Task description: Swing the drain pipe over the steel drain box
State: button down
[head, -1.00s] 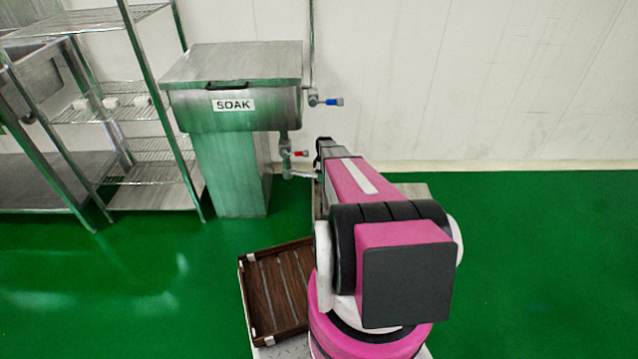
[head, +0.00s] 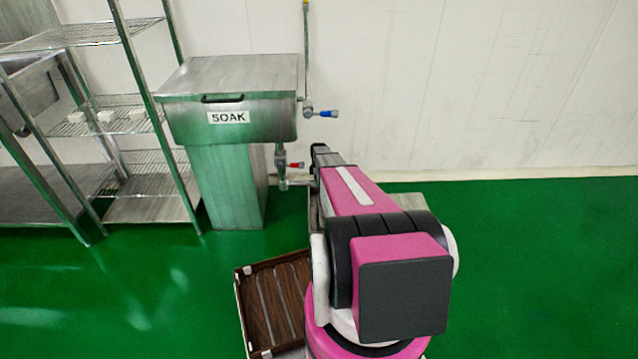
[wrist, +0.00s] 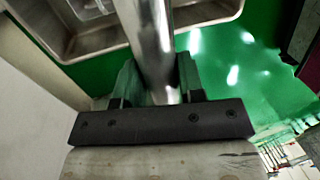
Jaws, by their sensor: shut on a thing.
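The drain pipe (head: 298,184) is a thin steel tube running right from below the red-handled valve (head: 296,165) of the SOAK tank (head: 230,105). In the head view my arm hides the fingertips and the pipe's outer end. The steel drain box (wrist: 215,24) shows in the wrist view as an open basin beyond the fingers, with the pipe crossing over its near rim in the picture. In the head view my arm mostly covers the box.
A brown slatted tray (head: 272,300) is at the lower centre, left of my arm. A wire shelf rack (head: 150,170) stands left of the tank. A blue-handled valve (head: 325,113) is on the wall pipe. Green floor at right is clear.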

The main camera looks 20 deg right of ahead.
jog(key=c, duration=0.7)
grip_release()
jog(key=shift+w, duration=0.2)
jog(key=shift+c, duration=0.2)
jog(key=v, duration=1)
jog(key=shift+r, duration=0.4)
